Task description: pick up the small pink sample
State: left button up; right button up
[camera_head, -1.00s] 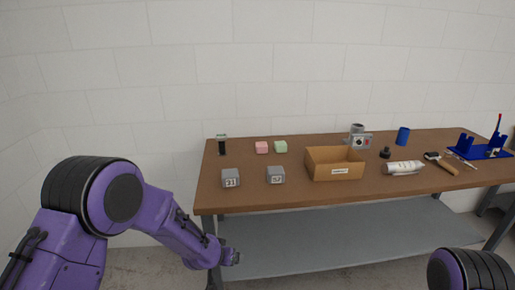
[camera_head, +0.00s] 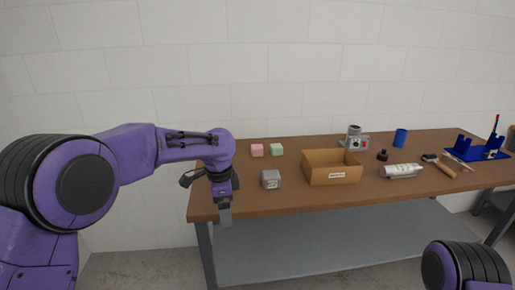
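The small pink sample (camera_head: 257,150) is a little block near the back edge of the wooden table, just left of a pale green block (camera_head: 276,149). Nothing touches it from my side. My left gripper (camera_head: 225,216) hangs pointing down at the table's front left edge, in front of and to the left of the pink sample and clearly apart from it. Its fingers are too small to tell open from shut. My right gripper is out of view; only part of my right arm shows at the bottom right.
A grey labelled cube (camera_head: 271,179) stands right of my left gripper. A cardboard box (camera_head: 332,168) is mid-table. A white bottle (camera_head: 402,171), a blue cup (camera_head: 400,138), a grey device (camera_head: 355,140) and a blue rack (camera_head: 480,150) are further right.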

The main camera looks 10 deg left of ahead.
aim_at(256, 150)
jog(key=i, duration=1.85)
